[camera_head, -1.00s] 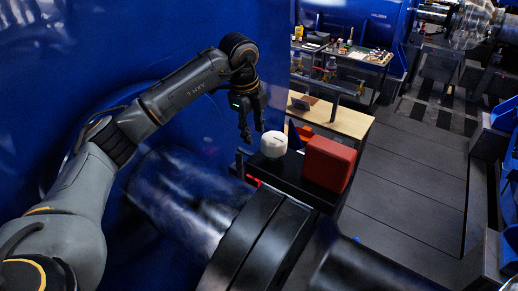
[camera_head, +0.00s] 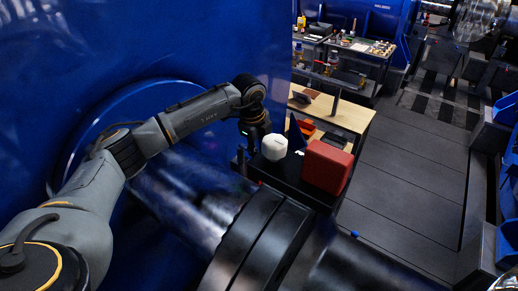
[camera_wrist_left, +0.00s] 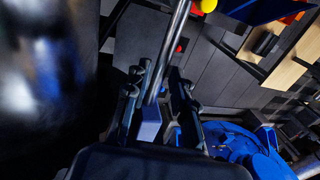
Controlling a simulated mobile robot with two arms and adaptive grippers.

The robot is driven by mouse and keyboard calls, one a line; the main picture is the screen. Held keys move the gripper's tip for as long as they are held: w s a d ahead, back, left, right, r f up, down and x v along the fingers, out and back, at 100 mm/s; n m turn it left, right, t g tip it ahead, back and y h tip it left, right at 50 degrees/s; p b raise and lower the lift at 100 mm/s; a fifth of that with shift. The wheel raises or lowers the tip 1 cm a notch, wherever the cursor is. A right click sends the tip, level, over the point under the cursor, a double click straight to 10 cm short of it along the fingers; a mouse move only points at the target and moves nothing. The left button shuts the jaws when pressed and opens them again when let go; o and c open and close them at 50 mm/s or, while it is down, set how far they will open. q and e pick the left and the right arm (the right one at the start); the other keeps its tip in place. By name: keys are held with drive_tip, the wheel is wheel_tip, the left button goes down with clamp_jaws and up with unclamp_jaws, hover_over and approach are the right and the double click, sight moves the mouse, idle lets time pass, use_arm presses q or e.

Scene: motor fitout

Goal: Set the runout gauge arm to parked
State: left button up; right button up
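My left gripper (camera_head: 252,148) is low beside a white rounded block (camera_head: 274,147) in the head view, its fingertips partly hidden. In the left wrist view my left gripper (camera_wrist_left: 161,80) has its fingers apart. A thin metal rod (camera_wrist_left: 170,48), probably the runout gauge arm, runs between or just beyond them; I cannot tell whether they touch it. A blue block (camera_wrist_left: 150,123) shows at the rod's near end. A yellow ball (camera_wrist_left: 207,5) is near its far end, and a small red spot (camera_wrist_left: 180,48) is beside it. My right gripper is not in view.
A red box (camera_head: 326,168) stands beside the white block on a black stand (camera_head: 290,184). A large shaft with a black collar (camera_head: 262,240) fills the lower middle. A blue housing wall (camera_head: 190,40) is behind my arm. The floor (camera_head: 410,190) at right is clear.

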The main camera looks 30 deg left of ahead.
use_arm(q)
clamp_jaws()
drive_tip(key=w+a+n+y+b, duration=0.1)
drive_tip(key=w+a+n+b, duration=0.1)
drive_tip(key=n, duration=0.6)
drive_tip(key=w+a+n+g+y+b, duration=0.1)
drive_tip(key=w+a+n+b, duration=0.1)
drive_tip(key=w+n+b, duration=0.2)
drive_tip(key=shift+w+a+n+g, duration=0.35)
drive_tip(key=shift+w+n, duration=1.05)
drive_tip(key=shift+n, duration=0.7)
drive_tip(key=shift+r, duration=0.15)
drive_tip(key=shift+o, duration=2.3)
unclamp_jaws()
